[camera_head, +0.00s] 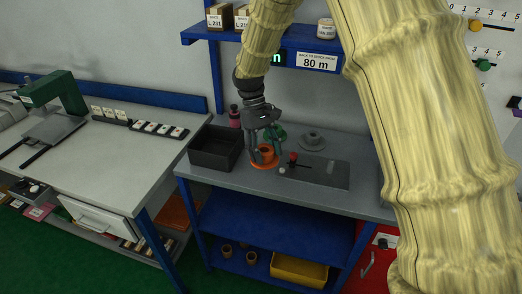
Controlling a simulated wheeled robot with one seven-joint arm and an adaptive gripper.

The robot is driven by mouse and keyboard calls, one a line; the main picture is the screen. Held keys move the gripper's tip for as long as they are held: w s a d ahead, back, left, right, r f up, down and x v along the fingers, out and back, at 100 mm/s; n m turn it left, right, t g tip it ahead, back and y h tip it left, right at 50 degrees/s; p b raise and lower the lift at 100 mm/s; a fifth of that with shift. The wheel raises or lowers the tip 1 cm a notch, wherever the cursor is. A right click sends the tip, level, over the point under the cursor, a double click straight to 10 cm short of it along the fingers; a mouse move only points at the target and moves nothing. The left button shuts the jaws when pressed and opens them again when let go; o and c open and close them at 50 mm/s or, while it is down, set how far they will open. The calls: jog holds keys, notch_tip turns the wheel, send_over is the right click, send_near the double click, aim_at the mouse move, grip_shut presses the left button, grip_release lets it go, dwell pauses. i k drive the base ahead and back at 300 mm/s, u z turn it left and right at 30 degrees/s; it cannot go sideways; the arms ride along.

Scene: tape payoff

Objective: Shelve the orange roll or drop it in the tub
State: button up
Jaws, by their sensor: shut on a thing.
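The orange roll (266,152) is at the left-middle of the grey bench, above a flat orange disc (262,165). My gripper (267,153) points down over it and is shut on the roll, one finger on each side. I cannot tell whether the roll still touches the disc. A black open tub (207,160) stands on the bench just left of my gripper. A blue shelf (199,36) is on the wall above, with small labelled boxes and a pale labelled roll on it.
A sign (317,62) reads "BACK TO STOCK FROM 80 m"; a green readout beside it is partly hidden by my arm. A dark plate with a red knob (293,158) lies right of my gripper. A grey flanged part (312,140) stands behind. A yellow bin (300,271) is below.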

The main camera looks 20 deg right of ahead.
aim_at(223, 152)
jog(key=u, duration=3.4)
jog(key=k, duration=1.75)
jog(key=z, duration=1.7)
jog(key=i, duration=0.55)
jog(key=z, duration=0.05)
